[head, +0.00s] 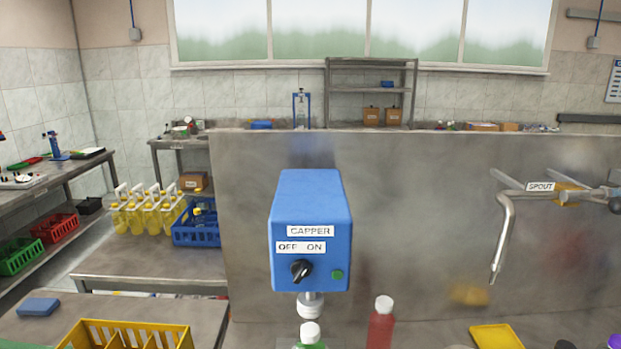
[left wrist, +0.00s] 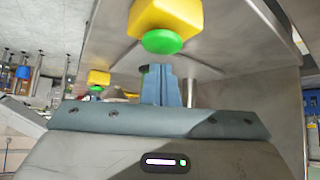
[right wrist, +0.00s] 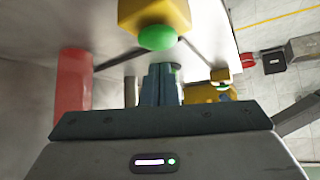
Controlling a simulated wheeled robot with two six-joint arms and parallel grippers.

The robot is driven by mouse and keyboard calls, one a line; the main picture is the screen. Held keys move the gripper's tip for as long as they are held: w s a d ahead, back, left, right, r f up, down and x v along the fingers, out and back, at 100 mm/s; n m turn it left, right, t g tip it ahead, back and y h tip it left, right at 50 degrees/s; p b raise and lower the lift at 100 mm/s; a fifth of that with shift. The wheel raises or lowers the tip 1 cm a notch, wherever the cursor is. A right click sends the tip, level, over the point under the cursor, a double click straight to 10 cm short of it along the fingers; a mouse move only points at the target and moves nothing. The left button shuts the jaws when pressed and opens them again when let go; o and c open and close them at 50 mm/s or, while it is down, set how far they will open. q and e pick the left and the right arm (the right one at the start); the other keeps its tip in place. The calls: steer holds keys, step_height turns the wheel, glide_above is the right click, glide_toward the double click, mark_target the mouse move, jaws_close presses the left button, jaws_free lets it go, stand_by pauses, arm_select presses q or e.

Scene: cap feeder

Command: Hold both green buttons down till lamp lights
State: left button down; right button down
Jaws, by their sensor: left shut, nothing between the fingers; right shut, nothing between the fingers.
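In the left wrist view, a yellow box (left wrist: 166,15) carries a round green button (left wrist: 162,43). My left gripper (left wrist: 161,72) is shut and empty, its fingertips just short of the button in the picture. In the right wrist view, another yellow box (right wrist: 154,14) carries a green button (right wrist: 158,38). My right gripper (right wrist: 162,72) is shut and empty, its tips also appearing just short of that button. I see no pressing contact. Neither gripper nor button shows in the head view. The blue capper (head: 311,215) has a small dark green disc (head: 338,275); I cannot tell whether it is the lamp.
Below the capper stand a white-capped green bottle (head: 310,335) and a red bottle (head: 381,322). A metal spout (head: 503,235) hangs at the right. A steel panel (head: 430,200) stands behind. A yellow crate (head: 130,325) and blue block (head: 38,306) are at the front left.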

arm_select(q)
steer(key=shift+f, duration=0.6)
stand_by(0.4)
steer(key=shift+r, duration=0.1)
stand_by(0.5)
arm_select(e)
steer(key=shift+f, duration=0.9)
stand_by(0.8)
steer(key=shift+r, duration=0.1)
stand_by(0.6)
